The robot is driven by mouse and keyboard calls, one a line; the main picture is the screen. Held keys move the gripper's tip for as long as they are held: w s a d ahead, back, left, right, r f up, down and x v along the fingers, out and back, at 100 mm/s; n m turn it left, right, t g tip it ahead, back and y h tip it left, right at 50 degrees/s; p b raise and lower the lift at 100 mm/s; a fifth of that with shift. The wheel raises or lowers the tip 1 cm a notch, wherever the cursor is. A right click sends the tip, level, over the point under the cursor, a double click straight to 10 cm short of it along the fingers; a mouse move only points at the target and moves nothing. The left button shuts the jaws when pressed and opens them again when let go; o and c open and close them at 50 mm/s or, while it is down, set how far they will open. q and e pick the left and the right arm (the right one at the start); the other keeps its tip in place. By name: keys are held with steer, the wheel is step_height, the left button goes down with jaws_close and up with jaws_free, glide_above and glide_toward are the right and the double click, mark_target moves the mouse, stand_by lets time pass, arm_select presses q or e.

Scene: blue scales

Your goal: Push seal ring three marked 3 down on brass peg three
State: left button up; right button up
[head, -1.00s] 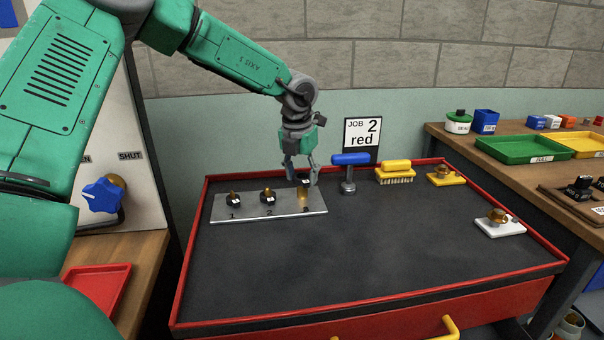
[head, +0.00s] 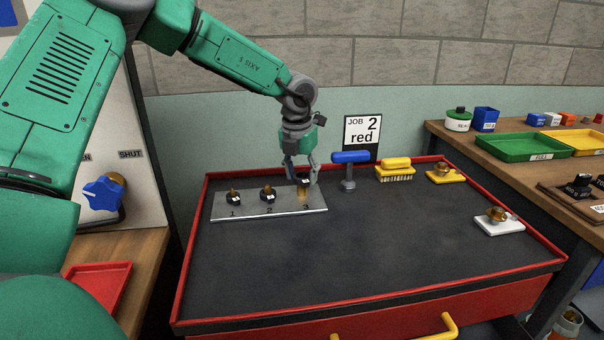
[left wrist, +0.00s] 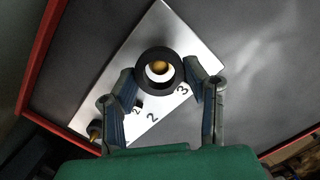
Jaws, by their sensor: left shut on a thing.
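Seal ring three, a black ring (head: 303,176), is between the fingertips of my left gripper (head: 301,172), at the top part of brass peg three (head: 304,193). Much of the brass peg shows below it. In the left wrist view, my left gripper (left wrist: 160,78) is shut on the ring (left wrist: 144,80), and the brass peg (left wrist: 160,68) shows through its hole. Whether the peg's tip is inside the hole is hard to tell. The peg stands at mark 3 on the metal plate (head: 260,212). My right gripper is not in view.
Black rings sit low around peg one (head: 234,197) and peg two (head: 268,194). A blue-handled tool (head: 349,170) stands just right of the plate, before the job sign (head: 361,132). A yellow brush (head: 396,170) is farther right. The mat's front is clear.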

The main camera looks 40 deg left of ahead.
mark_target(302, 186)
arm_select(q)
steer(key=shift+f+b, duration=0.45)
steer(key=shift+f, duration=1.45)
steer(key=o, duration=0.9)
steer(key=shift+o, duration=0.2)
steer(key=r, duration=0.4)
steer(key=s+r, duration=0.1)
steer(key=r, duration=0.6)
steer(key=shift+s+d+r, duration=0.2)
steer(key=shift+s+r, duration=0.15)
steer(key=shift+r, duration=0.05)
